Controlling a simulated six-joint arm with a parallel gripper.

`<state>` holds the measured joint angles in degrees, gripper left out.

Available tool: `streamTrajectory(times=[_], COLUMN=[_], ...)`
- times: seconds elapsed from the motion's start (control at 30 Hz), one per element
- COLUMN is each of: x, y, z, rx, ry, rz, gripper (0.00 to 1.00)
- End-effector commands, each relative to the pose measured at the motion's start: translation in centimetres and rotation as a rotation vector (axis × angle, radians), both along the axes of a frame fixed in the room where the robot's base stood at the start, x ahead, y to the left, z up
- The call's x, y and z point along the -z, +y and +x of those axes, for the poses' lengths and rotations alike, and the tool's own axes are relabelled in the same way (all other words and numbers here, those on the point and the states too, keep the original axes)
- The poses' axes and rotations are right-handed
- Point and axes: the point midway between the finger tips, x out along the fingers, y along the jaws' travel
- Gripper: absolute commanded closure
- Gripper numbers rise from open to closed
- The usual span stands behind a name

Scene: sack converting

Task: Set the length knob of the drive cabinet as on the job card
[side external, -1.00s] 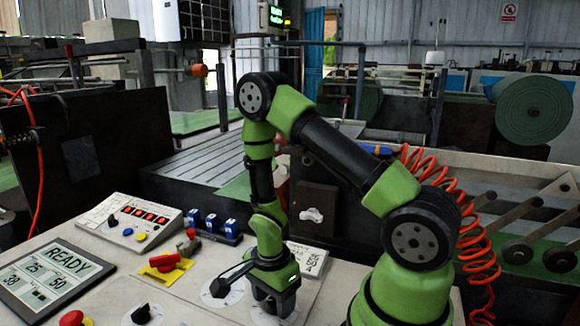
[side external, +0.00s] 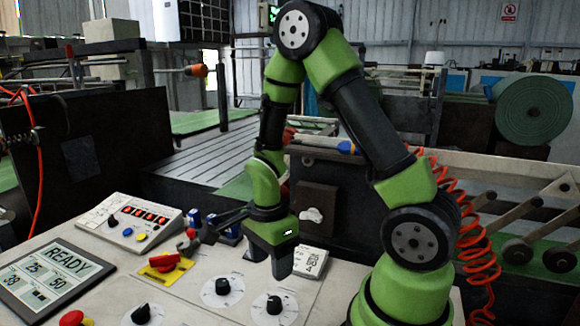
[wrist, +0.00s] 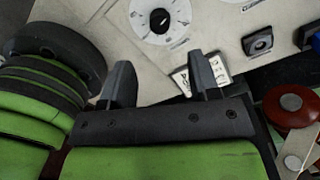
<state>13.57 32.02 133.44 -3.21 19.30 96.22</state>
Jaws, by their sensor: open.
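My gripper (side external: 268,262) is open and empty, raised above the drive cabinet's pale panel (side external: 195,306). Several black knobs on white dials show in the side view: one at the middle (side external: 222,287), one at the right (side external: 274,304) and one at the front left (side external: 140,314). Which one is the length knob I cannot read. A white card with dark writing (side external: 311,262) lies behind the gripper; its text is too small to read. In the wrist view, my two fingers (wrist: 163,76) stand apart, with a black knob on its dial (wrist: 160,20) beyond them and apart from them.
A display reading READY (side external: 58,262) is at the left. Blue blocks (side external: 195,217) stand behind.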

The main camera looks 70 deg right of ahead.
Motion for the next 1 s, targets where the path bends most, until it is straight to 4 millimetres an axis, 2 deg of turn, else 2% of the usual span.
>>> streamTrajectory(times=[0.1,0.47,0.77,1.0], x=[-2.4,-8.6,-13.2,-16.3], y=[0.3,2.0,3.7,5.1], z=[0.4,0.4,-0.8,-2.4], rx=[-0.084,-0.464,-0.781,-1.037], ry=[-0.044,-0.203,-0.334,-0.437], rz=[-0.005,-0.036,-0.091,-0.153], gripper=[0.44,0.44,0.44,0.44])
